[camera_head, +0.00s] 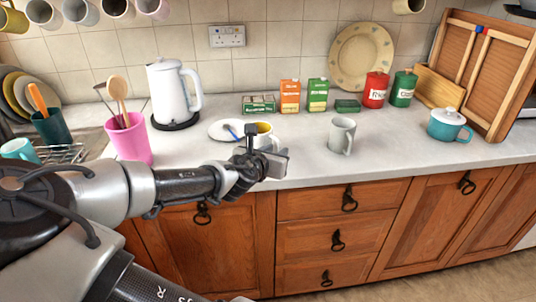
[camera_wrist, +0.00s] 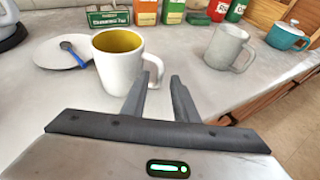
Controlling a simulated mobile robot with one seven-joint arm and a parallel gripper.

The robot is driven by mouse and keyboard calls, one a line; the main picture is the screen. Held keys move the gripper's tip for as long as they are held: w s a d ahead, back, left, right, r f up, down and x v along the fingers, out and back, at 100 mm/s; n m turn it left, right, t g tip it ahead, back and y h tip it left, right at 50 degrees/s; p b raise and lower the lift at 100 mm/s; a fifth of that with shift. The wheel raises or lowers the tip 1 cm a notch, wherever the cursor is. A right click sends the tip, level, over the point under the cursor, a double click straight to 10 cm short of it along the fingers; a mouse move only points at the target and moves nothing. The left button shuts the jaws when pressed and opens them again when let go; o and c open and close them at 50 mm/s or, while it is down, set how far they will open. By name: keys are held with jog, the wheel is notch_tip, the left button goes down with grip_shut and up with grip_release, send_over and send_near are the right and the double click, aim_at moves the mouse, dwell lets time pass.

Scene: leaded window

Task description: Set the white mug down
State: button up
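The white mug (camera_wrist: 120,65), yellow inside, is upright and appears to rest on the grey counter (camera_wrist: 60,120). In the head view the mug (camera_head: 265,129) is partly hidden behind my gripper (camera_head: 264,162). In the wrist view my gripper (camera_wrist: 161,76) has its two fingers apart, with clear space between them. The mug's handle points right, and its outer edge shows between the fingertips. I see no finger pressed on it; exact contact cannot be told.
A white plate (camera_wrist: 48,56) with a blue-handled spoon (camera_wrist: 72,50) lies left of the mug. A grey mug (camera_wrist: 227,46) stands to the right, and boxes and tins stand behind. A pink utensil cup (camera_head: 129,140) and white kettle (camera_head: 171,90) stand left. Counter between the mugs is clear.

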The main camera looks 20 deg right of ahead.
jog(key=p+v, duration=0.2)
jog(key=v, duration=0.7)
jog(key=s+d+f+m+g+y, duration=0.1)
jog(key=s+f+m+g+y, duration=0.1)
jog(key=s+f+m+g, duration=0.6)
jog(key=s+a+f+m+y, duration=0.4)
jog(key=a+f+m+y, duration=0.1)
jog(key=a+m+y, duration=0.15)
jog(key=s+a+r+m+t, duration=0.1)
jog(key=r+m, duration=0.3)
jog(key=r, duration=0.4)
jog(key=s+a+r+m+t, duration=0.1)
jog(key=s+r+m, duration=0.3)
jog(key=r, duration=0.4)
jog(key=s+a+r+m+t+y, duration=0.1)
jog(key=s+r+m+t, duration=0.1)
jog(key=r, duration=0.6)
jog(key=shift+s+a+m, duration=0.2)
jog(key=shift+s+m, duration=0.3)
jog(key=shift+m, duration=0.75)
jog(key=shift+f, duration=0.15)
